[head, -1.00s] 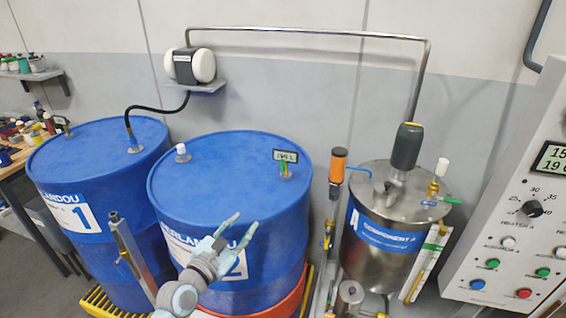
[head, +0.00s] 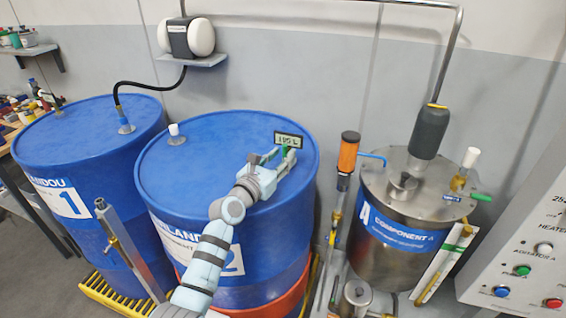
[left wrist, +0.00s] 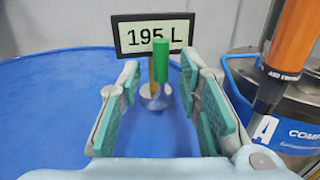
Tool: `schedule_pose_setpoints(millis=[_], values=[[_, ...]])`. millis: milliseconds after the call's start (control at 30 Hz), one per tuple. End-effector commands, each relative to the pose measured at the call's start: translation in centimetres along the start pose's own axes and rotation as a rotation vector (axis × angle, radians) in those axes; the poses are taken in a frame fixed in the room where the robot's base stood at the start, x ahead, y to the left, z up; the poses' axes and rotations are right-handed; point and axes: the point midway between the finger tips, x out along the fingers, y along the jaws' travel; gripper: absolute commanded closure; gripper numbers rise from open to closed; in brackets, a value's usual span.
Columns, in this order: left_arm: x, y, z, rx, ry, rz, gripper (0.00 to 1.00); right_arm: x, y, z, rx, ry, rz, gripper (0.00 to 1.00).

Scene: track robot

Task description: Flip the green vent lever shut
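A green lever (left wrist: 161,62) stands upright beside a brass stem on a round metal fitting on top of blue drum 2 (head: 190,150). A sign (left wrist: 153,35) reading "195 L" is behind it. My left gripper (left wrist: 158,100) is open and points at the lever. In the left wrist view the lever shows between the two fingers, with a gap on each side; I cannot tell if the fingertips reach past it. In the head view my left gripper (head: 273,162) is over the drum's right side and partly hides the fitting. My right gripper is not in view.
A steel tank (head: 385,270) marked "COMPONENT A" stands right of the drum and has another green lever (head: 480,197). An orange-topped post (head: 348,152) rises between them. Blue drum 1 (head: 80,125) is on the left. A control panel (head: 530,250) is at the right.

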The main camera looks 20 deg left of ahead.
Motion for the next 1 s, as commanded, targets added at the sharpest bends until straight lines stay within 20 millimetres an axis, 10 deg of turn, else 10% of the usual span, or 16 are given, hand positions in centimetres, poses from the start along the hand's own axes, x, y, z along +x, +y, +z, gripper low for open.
schedule_pose_setpoints(millis=[367, 567, 1000], values=[[1.17, -0.11, 0.12, 0.001, 0.000, -0.002, 0.68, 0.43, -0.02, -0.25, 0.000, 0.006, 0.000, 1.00], [1.15, -0.09, 0.12, 0.001, 0.000, -0.001, 1.00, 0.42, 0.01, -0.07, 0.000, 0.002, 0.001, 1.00], [1.16, -0.25, 0.21, 0.043, 0.010, -0.001, 1.00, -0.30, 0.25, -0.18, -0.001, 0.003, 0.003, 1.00]])
